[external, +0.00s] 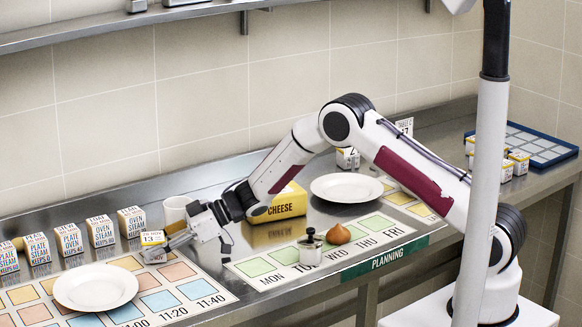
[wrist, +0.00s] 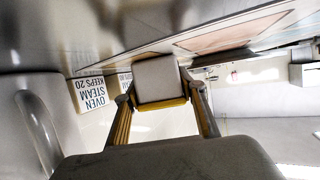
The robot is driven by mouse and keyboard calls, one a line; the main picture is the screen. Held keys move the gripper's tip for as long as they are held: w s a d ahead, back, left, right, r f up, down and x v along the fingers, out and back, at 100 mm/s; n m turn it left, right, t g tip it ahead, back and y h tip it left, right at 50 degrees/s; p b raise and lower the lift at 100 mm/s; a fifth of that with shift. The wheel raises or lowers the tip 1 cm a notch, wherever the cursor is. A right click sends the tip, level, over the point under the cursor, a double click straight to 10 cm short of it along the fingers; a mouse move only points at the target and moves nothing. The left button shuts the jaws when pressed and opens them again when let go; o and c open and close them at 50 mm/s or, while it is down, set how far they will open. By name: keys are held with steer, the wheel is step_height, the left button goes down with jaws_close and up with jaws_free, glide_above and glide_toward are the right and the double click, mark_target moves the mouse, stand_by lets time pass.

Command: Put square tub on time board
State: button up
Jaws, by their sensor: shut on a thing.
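A small square tub (external: 153,239) with a white side, a yellow band and the number 13 is between my gripper's fingers (external: 168,243). My gripper is shut on it, and the wrist view shows the tub's pale face (wrist: 157,78) gripped between both fingers (wrist: 163,100). The time board (external: 205,309) lies on the counter at the lower left, with rows of coloured squares and times such as 11:00, 11:20 and 11:40. The tub is near the board's back edge in the external view; I cannot tell its exact height.
A white plate (external: 95,287) covers part of the time board. Several label boxes (external: 101,231) stand behind it, and a white mug (external: 177,209) is behind my gripper. A yellow cheese box (external: 279,205), a lidded pot (external: 310,246) and an onion (external: 339,234) are to the right.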

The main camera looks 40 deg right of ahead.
steer(key=shift+f, duration=0.1)
steer(key=o, duration=1.2)
steer(key=shift+v, duration=0.8)
steer(key=d+r, duration=0.1)
steer(key=s+d+r, duration=0.1)
steer(key=d, duration=0.1)
steer(key=shift+s+r, duration=0.1)
steer(key=shift+r, duration=0.05)
steer(key=shift+a+r, duration=0.1)
steer(key=shift+r, duration=3.05)
